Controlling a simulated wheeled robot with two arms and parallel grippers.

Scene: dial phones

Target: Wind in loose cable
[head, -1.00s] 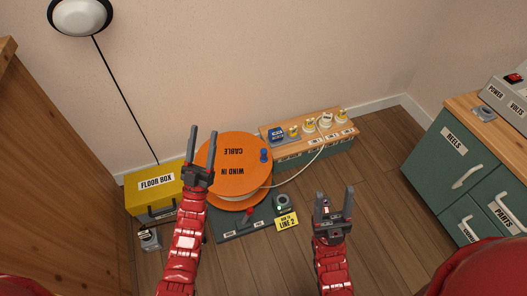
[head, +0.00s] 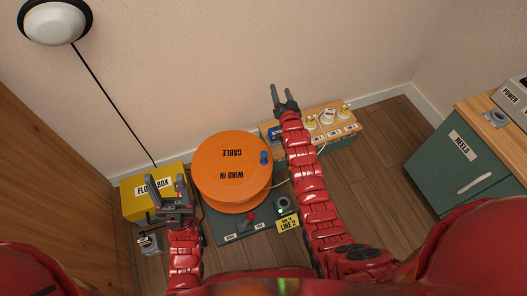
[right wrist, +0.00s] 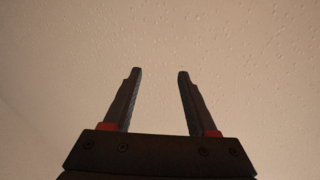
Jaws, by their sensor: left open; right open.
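The orange cable reel (head: 220,165), labelled "WIND IN CABLE", sits on a dark base plate (head: 262,236) with a blue knob (head: 264,157) near its right edge. White cable (head: 279,184) leaves the reel to the right and passes behind my right arm. My left gripper (head: 167,181) is open and empty, in front of the yellow floor box, left of the reel. My right gripper (head: 280,90) is open and empty, raised beyond the reel at the socket box's back left. The right wrist view shows its two parted fingers (right wrist: 158,72) against bare wall.
The socket box (head: 342,128) with several plugs stands against the wall, partly hidden by my right arm. The base carries a red lever (head: 251,216) and a yellow "LINE 2" tag (head: 287,224). The yellow floor box (head: 133,207) is left; a green cabinet (head: 440,160) stands right.

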